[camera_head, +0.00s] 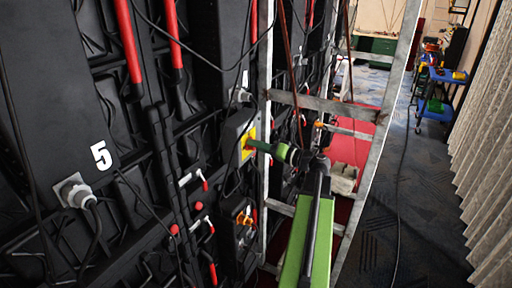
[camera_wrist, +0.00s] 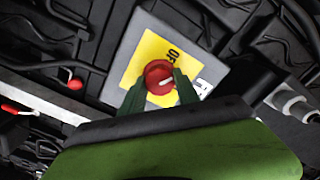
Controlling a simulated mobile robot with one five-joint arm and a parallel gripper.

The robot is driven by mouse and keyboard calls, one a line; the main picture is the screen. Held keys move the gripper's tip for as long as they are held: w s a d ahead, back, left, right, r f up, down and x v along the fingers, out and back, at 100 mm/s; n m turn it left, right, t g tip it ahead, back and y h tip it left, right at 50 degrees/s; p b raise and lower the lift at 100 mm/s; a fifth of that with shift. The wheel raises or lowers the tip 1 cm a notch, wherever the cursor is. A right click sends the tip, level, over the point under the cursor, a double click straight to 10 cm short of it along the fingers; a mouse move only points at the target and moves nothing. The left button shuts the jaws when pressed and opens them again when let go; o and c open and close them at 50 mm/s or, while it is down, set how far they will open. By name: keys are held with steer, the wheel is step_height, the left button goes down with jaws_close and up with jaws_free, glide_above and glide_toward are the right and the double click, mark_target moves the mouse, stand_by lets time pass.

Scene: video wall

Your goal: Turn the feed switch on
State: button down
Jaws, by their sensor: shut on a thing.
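The feed switch is a red rotary knob (camera_wrist: 158,77) on a yellow plate (camera_wrist: 146,58) fixed to a grey box (camera_wrist: 121,51) on the wall. "OF" can be read on the plate beside the knob; the rest of the lettering is partly hidden. My gripper (camera_wrist: 160,88) is shut on the knob, with one dark green finger at each side of it. In the head view the grey box (camera_head: 233,130) with its yellow plate (camera_head: 248,142) is at the middle, and my gripper (camera_head: 256,145) reaches it from the right. The knob is hidden there by the gripper.
A metal ladder-like frame (camera_head: 310,103) stands beside my arm, close to the wall. Black cables hang over the black panels (camera_head: 60,75). A grey connector (camera_wrist: 293,104) sits right of the switch.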

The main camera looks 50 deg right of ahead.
steer(key=m, duration=1.1)
steer(key=shift+f, duration=0.1)
steer(key=shift+m, duration=0.4)
steer(key=c, duration=0.9)
jaws_free()
steer(key=v, duration=1.7)
steer(key=shift+s, duration=0.25)
steer(key=shift+f, duration=0.1)
